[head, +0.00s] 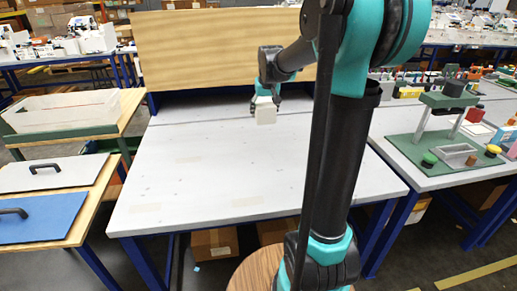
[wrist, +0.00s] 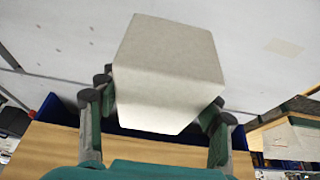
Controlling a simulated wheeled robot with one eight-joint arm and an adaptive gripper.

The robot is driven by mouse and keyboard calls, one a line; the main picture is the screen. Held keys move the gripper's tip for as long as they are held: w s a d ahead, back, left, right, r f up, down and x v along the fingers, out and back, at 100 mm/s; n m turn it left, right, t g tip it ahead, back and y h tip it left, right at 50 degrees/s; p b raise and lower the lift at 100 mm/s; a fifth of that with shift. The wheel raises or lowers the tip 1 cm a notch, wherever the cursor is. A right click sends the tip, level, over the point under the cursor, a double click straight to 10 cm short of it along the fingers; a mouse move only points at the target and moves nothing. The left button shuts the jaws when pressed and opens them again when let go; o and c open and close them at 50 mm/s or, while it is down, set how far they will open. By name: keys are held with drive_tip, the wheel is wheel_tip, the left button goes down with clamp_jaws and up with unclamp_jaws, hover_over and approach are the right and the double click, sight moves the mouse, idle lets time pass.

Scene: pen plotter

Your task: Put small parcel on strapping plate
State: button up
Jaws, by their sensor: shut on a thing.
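The small parcel (head: 265,112) is a pale, off-white box near the back of the long white table in the head view. My gripper (head: 267,92) points down and is shut on its upper part. In the wrist view the parcel (wrist: 168,70) fills the space between the two fingers of my gripper (wrist: 160,108), which press on its sides. I cannot tell whether the parcel touches the tabletop. No plate is clearly marked as the strapping plate. A green base plate (head: 405,148) with a press-like stand is on the right-hand table, well away from my gripper.
The white table (head: 190,180) is mostly clear, with a wooden board (head: 200,45) upright behind it.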

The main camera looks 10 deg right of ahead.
sight(263, 154)
wheel_tip(263, 154, down, 18)
drive_tip(key=shift+f, duration=0.2)
idle(0.4)
drive_tip(key=o, duration=1.2)
drive_tip(key=shift+f, duration=0.15)
drive_tip(key=shift+o, duration=1.1)
